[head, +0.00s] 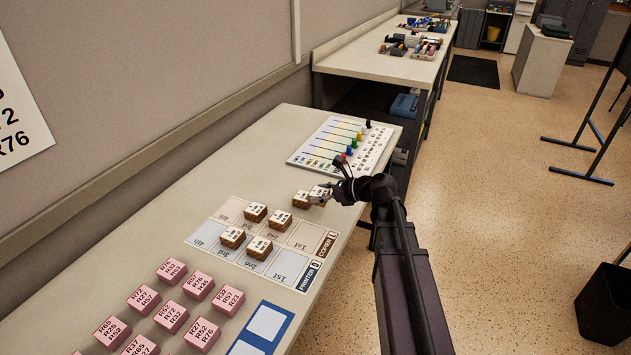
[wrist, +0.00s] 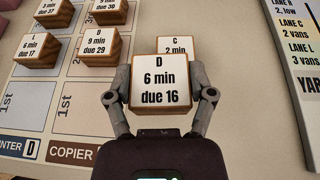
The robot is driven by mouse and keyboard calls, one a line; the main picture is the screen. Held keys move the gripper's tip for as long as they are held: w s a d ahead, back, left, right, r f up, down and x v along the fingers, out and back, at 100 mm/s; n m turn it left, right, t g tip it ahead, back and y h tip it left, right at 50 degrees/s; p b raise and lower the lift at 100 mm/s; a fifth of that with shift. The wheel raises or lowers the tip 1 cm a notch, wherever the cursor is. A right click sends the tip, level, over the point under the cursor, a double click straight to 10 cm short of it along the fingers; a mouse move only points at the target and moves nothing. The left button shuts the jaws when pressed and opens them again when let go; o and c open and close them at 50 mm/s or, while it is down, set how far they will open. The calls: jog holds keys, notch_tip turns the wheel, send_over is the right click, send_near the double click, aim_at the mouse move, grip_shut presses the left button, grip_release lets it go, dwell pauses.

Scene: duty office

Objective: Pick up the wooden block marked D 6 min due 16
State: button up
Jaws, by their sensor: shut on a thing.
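The wooden block marked D 6 min due 16 (wrist: 160,84) is between the two fingers of my gripper (wrist: 160,100) in the wrist view. My gripper is shut on it, with one finger at each side and the white label facing the camera. In the head view my gripper (head: 330,195) is at the right edge of the table, beside the board with printed places. Another block marked C 2 min (wrist: 175,44) sits just behind the held block, partly hidden by it. From the views I cannot tell whether the held block touches the table.
The printed board (head: 291,263) has Printer and Copier rows with several wooden blocks on it, left of my gripper. Several pink blocks (head: 172,316) lie nearer on the table. A white board with coloured pegs (head: 325,140) lies beyond my gripper.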

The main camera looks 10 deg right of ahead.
jog(key=shift+s+a+r, duration=0.1)
jog(key=shift+s, duration=0.85)
jog(key=shift+s+a+r, duration=0.1)
jog(key=shift+s, duration=0.85)
